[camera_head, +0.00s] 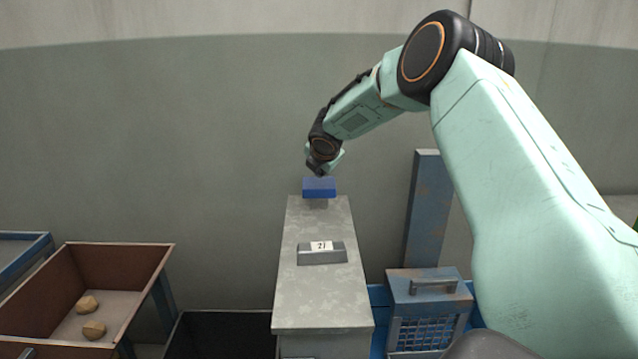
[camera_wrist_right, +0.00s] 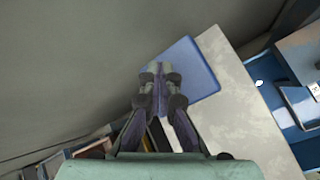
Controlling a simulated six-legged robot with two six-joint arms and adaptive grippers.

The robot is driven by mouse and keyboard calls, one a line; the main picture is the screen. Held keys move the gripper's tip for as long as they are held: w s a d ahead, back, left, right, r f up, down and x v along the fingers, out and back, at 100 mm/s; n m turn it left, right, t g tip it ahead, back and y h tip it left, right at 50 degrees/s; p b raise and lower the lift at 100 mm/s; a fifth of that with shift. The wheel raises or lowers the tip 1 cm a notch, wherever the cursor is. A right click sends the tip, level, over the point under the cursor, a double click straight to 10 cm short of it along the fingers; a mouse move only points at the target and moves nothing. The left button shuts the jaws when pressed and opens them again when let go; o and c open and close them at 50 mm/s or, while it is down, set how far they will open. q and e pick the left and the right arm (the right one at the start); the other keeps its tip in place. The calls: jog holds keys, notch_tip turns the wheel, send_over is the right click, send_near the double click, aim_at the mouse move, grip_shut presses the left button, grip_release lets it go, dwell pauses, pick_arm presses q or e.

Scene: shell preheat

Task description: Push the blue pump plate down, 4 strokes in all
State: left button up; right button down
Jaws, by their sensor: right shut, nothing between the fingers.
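The blue pump plate (camera_head: 319,187) stands at the far end of a grey metal cabinet top (camera_head: 310,290). My right gripper (camera_head: 319,172) is shut and empty, pointing down just above the plate in the head view. In the right wrist view the blue plate (camera_wrist_right: 193,65) lies beneath and to the right of my closed fingertips (camera_wrist_right: 160,72), which overlap its left part. I cannot tell whether the fingertips touch it. A small grey block with a number label (camera_head: 321,252) is on the cabinet top. My left gripper is not in view.
A brown open bin (camera_head: 120,255) with a couple of tan lumps stands at the left. A dark open bin (camera_head: 220,335) is beside the cabinet. A blue box with a handle and mesh front (camera_head: 428,295) and a blue post (camera_head: 425,205) stand at the right.

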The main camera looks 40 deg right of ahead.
aim_at(320, 184)
jog(key=shift+f, duration=0.2)
dwell(0.4)
jog(key=shift+f, duration=0.25)
jog(key=shift+s+f+b, duration=0.1)
jog(key=shift+f+b, duration=1.5)
jog(key=shift+f, duration=0.25)
dwell(1.8)
jog(key=shift+r, duration=0.15)
jog(key=shift+r+p, duration=2.05)
jog(key=shift+p, duration=0.2)
jog(key=shift+w+r+p, duration=0.2)
jog(key=shift+r+p, duration=0.25)
notch_tip(320, 184, up, 4)
jog(key=p, duration=0.4)
jog(key=shift+r, duration=0.15)
